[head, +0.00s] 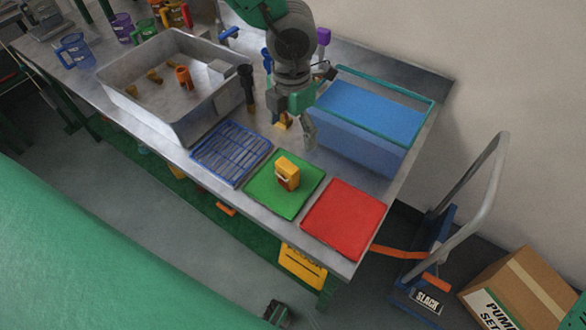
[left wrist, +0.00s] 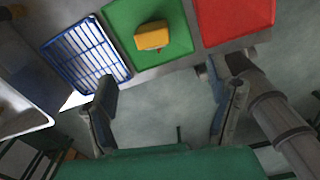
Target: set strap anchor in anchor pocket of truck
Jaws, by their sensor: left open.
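The blue hand truck (head: 438,240) with a grey tubular handle stands on the floor at the right of the head view. An orange strap (head: 398,252) runs from the table's corner to the truck, and an orange piece (head: 436,282) lies low on the truck, above a "SLACK" label. I cannot tell which part is the strap anchor, and no anchor pocket can be made out. My left gripper (head: 297,127) hangs over the table, left of the blue bin, apart from the truck. In the left wrist view my left gripper (left wrist: 162,98) is open, with nothing between its fingers.
A blue bin (head: 404,149), a grey tray (head: 122,94), a blue rack (head: 229,153), a green mat (head: 306,188) with a yellow object (head: 287,172), and a red mat (head: 345,220) occupy the table. A cardboard box (head: 540,280) stands right of the truck.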

